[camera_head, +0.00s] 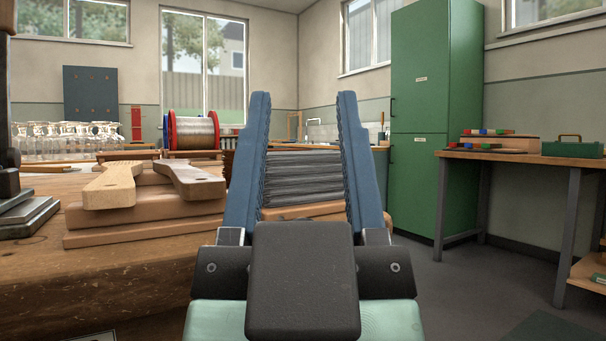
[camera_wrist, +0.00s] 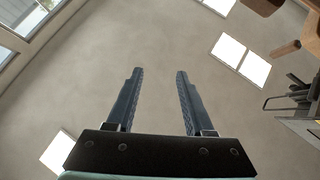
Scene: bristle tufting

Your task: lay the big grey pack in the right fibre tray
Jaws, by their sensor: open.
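My gripper (camera_head: 304,97) is open, its two blue fingers pointing up and away in the head view. A grey layered pack (camera_head: 303,178) shows between the fingers, apparently beyond them. It lies on a tan wooden piece (camera_head: 303,210) at the bench's right end; its sides are hidden by the fingers. I cannot make out the right fibre tray for certain. In the wrist view my gripper (camera_wrist: 158,72) has nothing between its fingers and faces what looks like the ceiling, with no pack or tray in sight.
Wooden brush bodies (camera_head: 192,179) lie on a stepped block on the bench (camera_head: 130,270), left of my gripper. A wire spool (camera_head: 193,131) and several glass jars (camera_head: 70,142) stand behind.

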